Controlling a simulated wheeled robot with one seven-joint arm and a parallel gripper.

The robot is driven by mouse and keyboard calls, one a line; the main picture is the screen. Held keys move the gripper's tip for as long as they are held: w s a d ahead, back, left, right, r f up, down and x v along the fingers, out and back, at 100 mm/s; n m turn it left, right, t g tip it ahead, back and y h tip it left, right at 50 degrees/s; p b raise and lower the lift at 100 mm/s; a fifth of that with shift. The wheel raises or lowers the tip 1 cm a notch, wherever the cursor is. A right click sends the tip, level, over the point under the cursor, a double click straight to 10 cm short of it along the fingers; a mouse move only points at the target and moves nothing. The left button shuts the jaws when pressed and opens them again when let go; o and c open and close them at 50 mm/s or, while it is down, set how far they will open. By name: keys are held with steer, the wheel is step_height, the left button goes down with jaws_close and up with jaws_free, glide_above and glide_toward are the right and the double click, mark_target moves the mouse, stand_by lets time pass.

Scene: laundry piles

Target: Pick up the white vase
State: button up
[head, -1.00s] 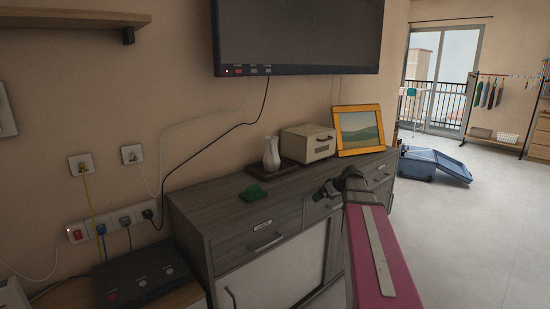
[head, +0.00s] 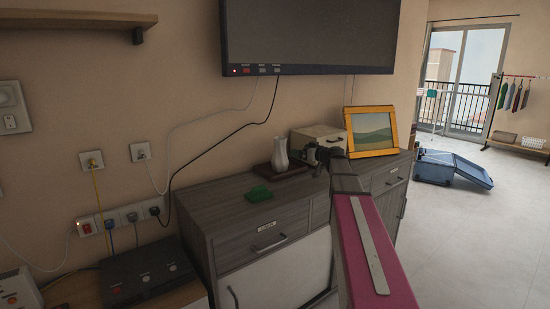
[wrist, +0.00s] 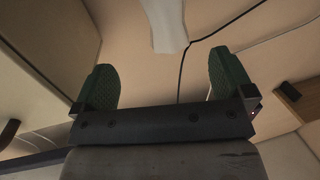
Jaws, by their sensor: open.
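The white vase (head: 280,155) stands upright on a dark tray (head: 292,172) on the grey cabinet, in the head view. My gripper (head: 313,156) is just right of the vase there, level with its upper part, with a small gap between them. In the wrist view, my gripper (wrist: 168,75) has its two green-padded fingers wide apart with nothing between them. A white shape that looks like part of the vase (wrist: 165,25) shows at the top edge, beyond the fingertips and roughly centred between them. The rest of it is cut off.
A cream box (head: 318,134), partly behind my gripper, and a yellow picture frame (head: 371,131) stand to the right. A TV (head: 308,38) hangs above. Cables run along the wall.

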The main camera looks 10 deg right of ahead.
mark_target(280, 142)
steer(key=shift+t+y, duration=0.3)
steer(key=x, duration=0.4)
steer(key=r+x, duration=0.1)
steer(key=x, duration=0.7)
steer(key=shift+a+r, duration=0.3)
steer(key=shift+a, duration=0.35)
steer(key=shift+s, duration=0.1)
steer(key=c, duration=1.5)
steer(key=shift+r, duration=0.1)
